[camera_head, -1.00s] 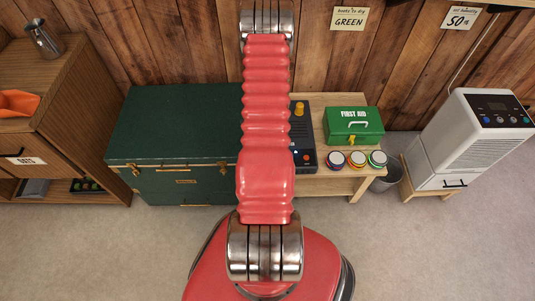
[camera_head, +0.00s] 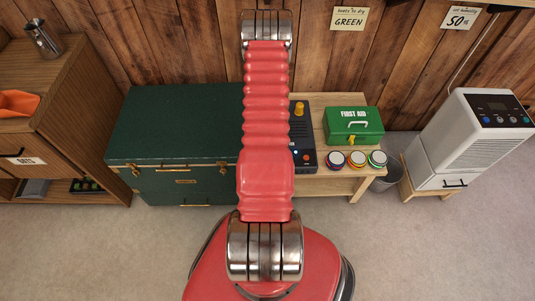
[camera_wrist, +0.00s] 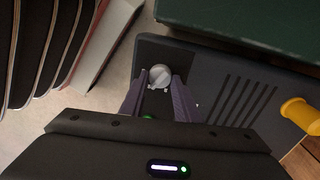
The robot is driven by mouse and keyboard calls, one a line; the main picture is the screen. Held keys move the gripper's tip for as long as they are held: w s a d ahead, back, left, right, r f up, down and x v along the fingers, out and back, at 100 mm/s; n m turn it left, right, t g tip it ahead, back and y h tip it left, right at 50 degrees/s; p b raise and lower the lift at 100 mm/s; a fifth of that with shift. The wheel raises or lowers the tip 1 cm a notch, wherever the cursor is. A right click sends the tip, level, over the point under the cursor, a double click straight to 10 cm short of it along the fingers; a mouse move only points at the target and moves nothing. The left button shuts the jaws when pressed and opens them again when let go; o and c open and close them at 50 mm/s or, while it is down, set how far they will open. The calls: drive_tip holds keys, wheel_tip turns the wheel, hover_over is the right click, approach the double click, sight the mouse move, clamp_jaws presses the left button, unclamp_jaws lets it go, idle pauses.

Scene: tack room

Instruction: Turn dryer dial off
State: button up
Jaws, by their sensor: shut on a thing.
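The dryer is a dark grey box (camera_head: 306,133) on the wooden bench, partly hidden behind my arm in the head view. Its panel, with a row of slots, also shows in the wrist view (camera_wrist: 225,85). The dial is a round pale grey knob (camera_wrist: 160,76) with a slanted line across its face. My gripper (camera_wrist: 160,82) is shut on the dial, one purple-grey finger on either side. A small green spot shows between the fingers, below the dial. My gripper is hidden in the head view. A yellow knob (camera_head: 299,108) stands on the dryer's far end, clear of my gripper.
A green chest (camera_head: 180,125) stands left of the dryer, close beside it. On the bench (camera_head: 345,187) to the right are a green first aid box (camera_head: 353,125) and three round tins (camera_head: 357,159). A white dehumidifier (camera_head: 470,140) stands farther right. The front floor is clear.

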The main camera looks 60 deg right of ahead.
drive_tip(key=c, duration=0.4)
drive_tip(key=shift+a, duration=0.25)
drive_tip(key=shift+d, duration=0.1)
